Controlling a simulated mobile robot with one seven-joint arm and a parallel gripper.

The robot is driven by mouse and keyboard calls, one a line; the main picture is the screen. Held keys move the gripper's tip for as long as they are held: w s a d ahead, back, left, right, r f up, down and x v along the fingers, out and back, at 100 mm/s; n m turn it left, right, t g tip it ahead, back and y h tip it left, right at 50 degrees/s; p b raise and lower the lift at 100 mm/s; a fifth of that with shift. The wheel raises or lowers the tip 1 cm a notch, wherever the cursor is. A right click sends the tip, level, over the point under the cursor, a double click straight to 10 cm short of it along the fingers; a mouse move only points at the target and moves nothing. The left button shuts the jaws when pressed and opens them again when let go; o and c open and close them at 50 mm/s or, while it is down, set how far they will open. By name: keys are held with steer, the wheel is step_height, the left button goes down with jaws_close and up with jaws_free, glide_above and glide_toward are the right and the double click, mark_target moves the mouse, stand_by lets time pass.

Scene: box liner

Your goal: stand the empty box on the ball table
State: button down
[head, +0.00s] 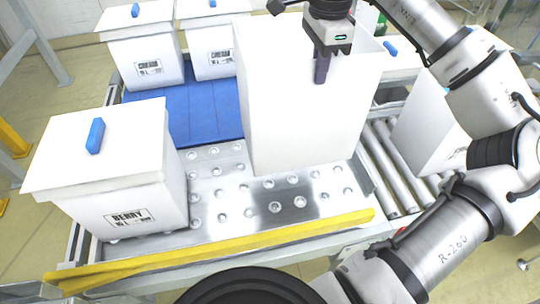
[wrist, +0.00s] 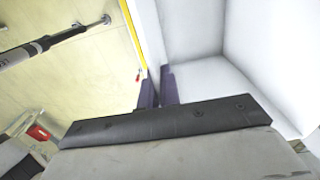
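The empty box (head: 295,110) is tall, white and open-topped. It is upright over the ball table (head: 225,205), a metal plate with several ball rollers. Its lower edge appears at the plate, but I cannot tell whether it touches. My gripper (head: 321,68) is at the box's near wall, with one dark finger outside it and the other hidden behind it. In the wrist view the two fingers (wrist: 158,88) lie close together on either side of the wall, shut on it. The box's bare white inside (wrist: 205,80) shows to the right.
A lidded BERRY box (head: 125,190) stands at the ball table's left end. Two CREAM boxes (head: 150,62) (head: 212,50) stand behind the blue belt (head: 190,105). Rollers (head: 395,165) and another white box (head: 425,130) are right. A yellow rail (head: 225,245) edges the front.

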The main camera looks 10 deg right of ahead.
mark_target(298, 96)
step_height(298, 96, down, 20)
steer(key=b, duration=1.2)
steer(key=shift+r, duration=0.1)
steer(key=c, duration=2.1)
jaws_free()
steer(key=shift+f, duration=0.25)
steer(key=o, duration=0.5)
steer(key=shift+s, duration=0.1)
step_height(298, 96, up, 12)
steer(key=shift+r+b, duration=0.2)
steer(key=shift+b, duration=0.2)
